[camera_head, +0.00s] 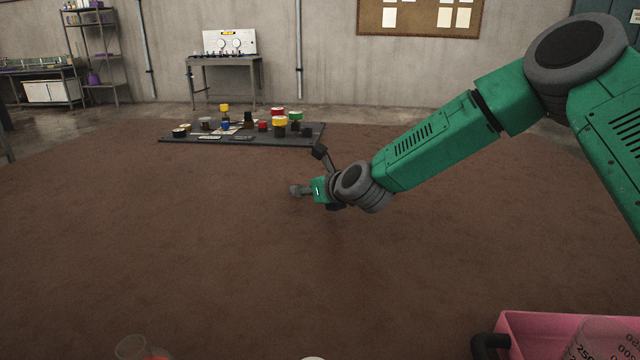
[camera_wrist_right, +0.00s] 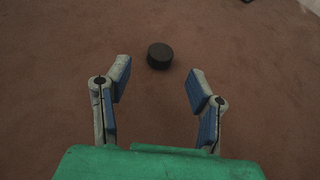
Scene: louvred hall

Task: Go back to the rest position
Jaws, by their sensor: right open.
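My green right arm reaches in from the right in the head view. Its gripper (camera_head: 306,171) is over the brown floor near the middle of the picture. In the right wrist view the gripper (camera_wrist_right: 159,74) is open, with its two blue-padded fingers spread and nothing between them. A black round puck-like object (camera_wrist_right: 160,56) lies on the brown floor just beyond the fingertips, apart from them. I cannot pick it out surely in the head view. My left gripper is not in view.
A dark board (camera_head: 175,139) with several coloured jars lies behind the gripper. A pink crate (camera_head: 520,328) holding a marked clear vessel (camera_head: 605,340) is at bottom right. A clear cup (camera_head: 131,346) is at bottom left. Much brown floor (camera_head: 150,240) is clear.

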